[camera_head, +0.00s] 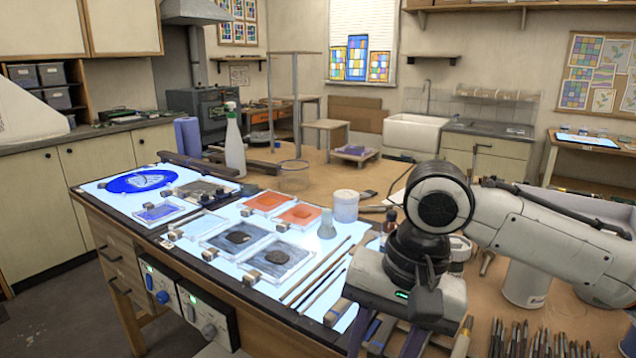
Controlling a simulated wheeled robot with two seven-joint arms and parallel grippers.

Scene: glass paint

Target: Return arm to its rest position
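My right arm comes in from the right edge, bent at a black and white joint. My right gripper (392,338) points down at the bottom of the view, over the front right end of the light table. Its fingertips are near the lower picture edge and hard to make out against the things beneath, so I cannot tell whether it is open or shut. My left gripper is not in view.
The lit light table (225,226) holds several paint trays, a blue round piece (142,181) and thin brushes (322,277). A white spray bottle (234,145) and a white jar (346,206) stand upright. Several tools (530,340) lie at the bottom right.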

